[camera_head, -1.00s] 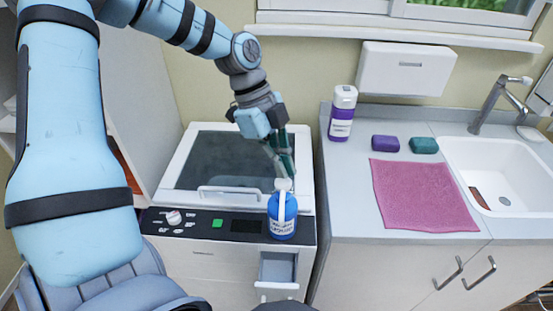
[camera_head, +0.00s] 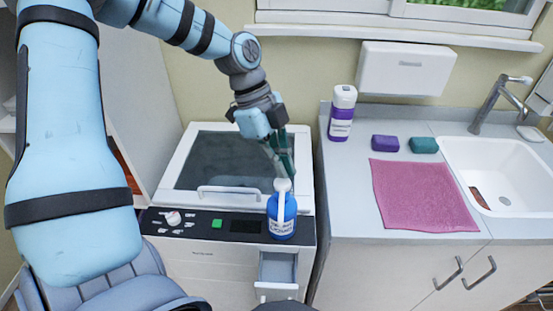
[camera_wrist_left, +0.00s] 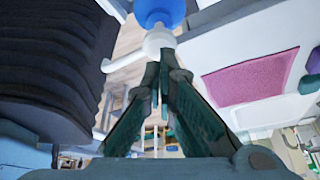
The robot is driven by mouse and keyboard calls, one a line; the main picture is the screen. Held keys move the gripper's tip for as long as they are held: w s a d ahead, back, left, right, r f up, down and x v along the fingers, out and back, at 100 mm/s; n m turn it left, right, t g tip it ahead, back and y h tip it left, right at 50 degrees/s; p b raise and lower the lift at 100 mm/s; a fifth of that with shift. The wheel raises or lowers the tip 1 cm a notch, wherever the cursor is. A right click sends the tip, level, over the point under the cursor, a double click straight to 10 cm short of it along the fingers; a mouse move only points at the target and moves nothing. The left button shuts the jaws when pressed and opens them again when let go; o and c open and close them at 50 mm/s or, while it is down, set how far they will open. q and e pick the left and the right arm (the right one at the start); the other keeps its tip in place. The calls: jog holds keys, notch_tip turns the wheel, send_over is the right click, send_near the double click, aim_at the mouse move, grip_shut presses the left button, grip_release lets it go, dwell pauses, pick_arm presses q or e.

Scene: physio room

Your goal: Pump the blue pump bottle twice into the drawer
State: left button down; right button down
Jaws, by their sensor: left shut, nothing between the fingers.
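The blue pump bottle (camera_head: 274,228) stands upright on the front panel of the white machine, its white pump head (camera_head: 282,185) on top and its spout running down the front side. My left gripper (camera_head: 286,172) is shut and empty, pointing down, with its fingertips at the top of the pump head. The left wrist view shows the white pump head (camera_wrist_left: 158,42) right by the shut fingertips; whether they touch cannot be told. The drawer (camera_head: 277,291) is open below the bottle, in the machine's front. My right gripper is out of view.
The white machine (camera_head: 170,170) has a dark lid, a knob and a green button (camera_head: 217,223). On the counter to the right are a purple-white bottle (camera_head: 341,115), purple (camera_head: 385,142) and teal (camera_head: 423,145) blocks, a pink towel (camera_head: 420,195) and a sink (camera_head: 505,155).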

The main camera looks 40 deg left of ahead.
pick_arm(q)
jog(key=shift+f, duration=0.15)
jog(key=shift+f+b, duration=1.3)
jog(key=shift+r, duration=0.15)
jog(key=shift+r+p, duration=1.1)
jog(key=shift+r, duration=0.2)
jog(key=shift+f, duration=0.2)
